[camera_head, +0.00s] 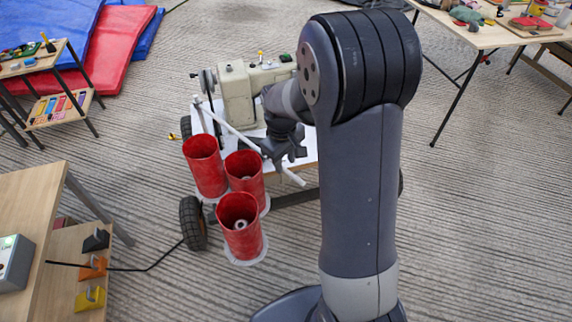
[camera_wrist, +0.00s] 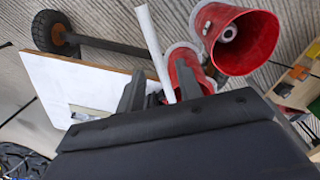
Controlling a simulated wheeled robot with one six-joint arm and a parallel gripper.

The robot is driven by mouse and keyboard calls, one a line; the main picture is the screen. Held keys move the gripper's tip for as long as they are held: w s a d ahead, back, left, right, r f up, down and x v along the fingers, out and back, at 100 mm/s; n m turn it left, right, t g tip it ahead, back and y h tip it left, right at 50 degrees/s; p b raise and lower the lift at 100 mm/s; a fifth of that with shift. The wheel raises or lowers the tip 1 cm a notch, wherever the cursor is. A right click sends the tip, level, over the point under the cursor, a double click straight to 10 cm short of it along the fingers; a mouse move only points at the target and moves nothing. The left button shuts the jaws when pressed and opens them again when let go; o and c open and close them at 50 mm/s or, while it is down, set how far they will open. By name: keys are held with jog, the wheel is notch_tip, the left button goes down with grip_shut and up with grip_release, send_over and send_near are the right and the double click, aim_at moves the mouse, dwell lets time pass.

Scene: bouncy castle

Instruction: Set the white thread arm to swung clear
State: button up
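The white thread arm (camera_head: 236,131) is a thin pale bar on the cream sewing machine's cart. It slants from the upper left, above the red cones, down to the right past my gripper. In the wrist view, the thread arm (camera_wrist: 153,48) runs down toward the gap between my fingers, and its lower part is partly hidden. My gripper (camera_head: 288,152) is close beside the bar in the head view. In the wrist view, my gripper (camera_wrist: 160,88) has its fingers apart, with visible space beside the bar. I cannot tell whether a finger touches it.
The sewing machine (camera_head: 240,92) stands behind the bar on a white board (camera_wrist: 85,85). Three red cones (camera_head: 240,225) stand at the cart's front left. A wheel (camera_head: 193,222) is beside them.

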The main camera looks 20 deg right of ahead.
jog(key=shift+d+f, duration=0.1)
jog(key=shift+f, duration=1.05)
jog(key=shift+c, duration=0.5)
grip_shut()
